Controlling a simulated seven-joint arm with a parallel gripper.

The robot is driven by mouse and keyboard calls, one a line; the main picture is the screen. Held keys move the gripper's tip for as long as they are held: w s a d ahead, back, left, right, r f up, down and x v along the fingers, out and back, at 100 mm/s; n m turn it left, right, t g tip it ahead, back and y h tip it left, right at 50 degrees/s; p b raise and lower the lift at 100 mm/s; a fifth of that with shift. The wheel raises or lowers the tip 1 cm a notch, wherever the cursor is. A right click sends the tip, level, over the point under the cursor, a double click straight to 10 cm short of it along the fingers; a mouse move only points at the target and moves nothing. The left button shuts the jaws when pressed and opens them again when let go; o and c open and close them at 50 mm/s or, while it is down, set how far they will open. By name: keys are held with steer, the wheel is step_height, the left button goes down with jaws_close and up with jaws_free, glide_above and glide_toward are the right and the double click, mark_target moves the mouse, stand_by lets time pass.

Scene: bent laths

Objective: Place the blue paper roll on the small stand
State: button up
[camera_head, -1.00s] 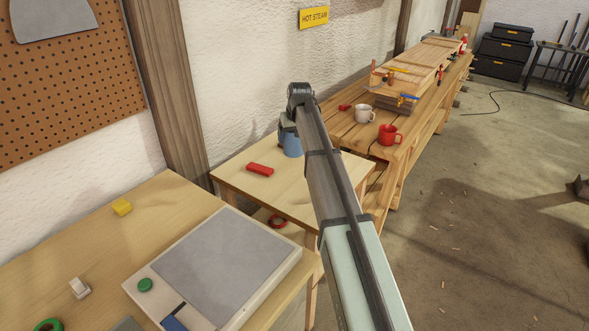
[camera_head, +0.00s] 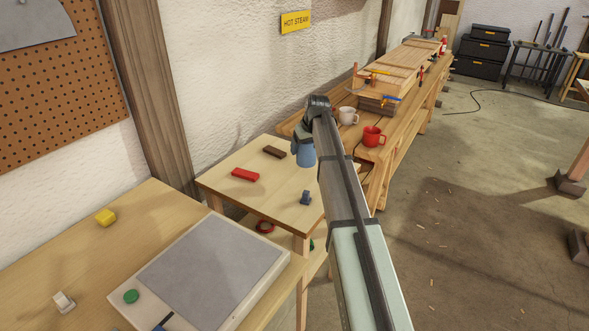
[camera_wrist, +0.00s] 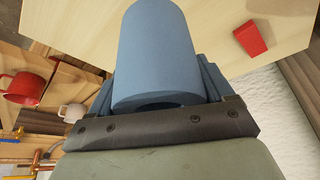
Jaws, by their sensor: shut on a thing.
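The blue paper roll (camera_head: 304,156) is held in my gripper (camera_head: 303,145), near the right back edge of the small wooden stand (camera_head: 237,195) in the head view. In the wrist view the blue roll (camera_wrist: 155,50) sits between the two fingers of my gripper (camera_wrist: 158,88), which are shut on it, and its hollow near end faces the wrist. The pale stand top (camera_wrist: 85,22) shows behind the roll. I cannot tell whether the roll touches the top or hangs above it. My arm hides the stand's right side.
The stand's front middle is clear.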

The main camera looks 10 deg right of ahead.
mark_target(312, 144)
steer(key=shift+f, duration=4.3)
steer(key=shift+f, duration=0.1)
steer(key=o, duration=1)
steer(key=v, duration=1.2)
steer(key=shift+s, duration=0.15)
